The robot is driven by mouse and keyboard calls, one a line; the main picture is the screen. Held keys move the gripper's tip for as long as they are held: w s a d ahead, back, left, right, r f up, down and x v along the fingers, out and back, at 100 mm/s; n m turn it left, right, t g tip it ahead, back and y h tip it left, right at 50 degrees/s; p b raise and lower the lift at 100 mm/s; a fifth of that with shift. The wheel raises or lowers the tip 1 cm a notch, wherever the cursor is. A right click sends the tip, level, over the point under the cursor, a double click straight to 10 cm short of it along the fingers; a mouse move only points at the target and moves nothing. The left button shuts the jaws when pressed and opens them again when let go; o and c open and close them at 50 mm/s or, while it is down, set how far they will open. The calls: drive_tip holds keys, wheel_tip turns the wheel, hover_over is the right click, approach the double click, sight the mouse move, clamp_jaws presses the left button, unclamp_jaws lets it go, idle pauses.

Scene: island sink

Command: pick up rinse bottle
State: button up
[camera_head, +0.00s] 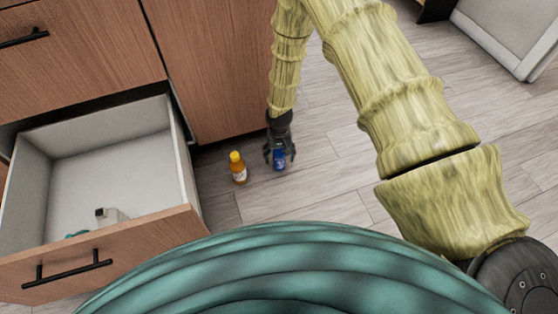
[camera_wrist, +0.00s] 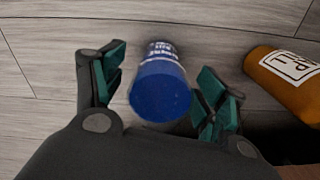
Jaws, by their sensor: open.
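A blue bottle with white lettering, which appears to be the rinse bottle (camera_head: 280,162), stands on the floor in front of the wooden cabinet. In the wrist view the blue bottle (camera_wrist: 160,90) sits between the two green-padded fingers, seen from its blue top end. My gripper (camera_head: 278,154) reaches down over it, with a finger on each side.
An orange bottle (camera_head: 237,168) with a yellow cap and white label stands just left of the blue one; it also shows at the right in the wrist view (camera_wrist: 286,80). An open drawer (camera_head: 105,255) juts out at the left. Floor to the right is clear.

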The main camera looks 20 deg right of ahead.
drive_tip(key=shift+f, duration=0.15)
drive_tip(key=c, duration=1.3)
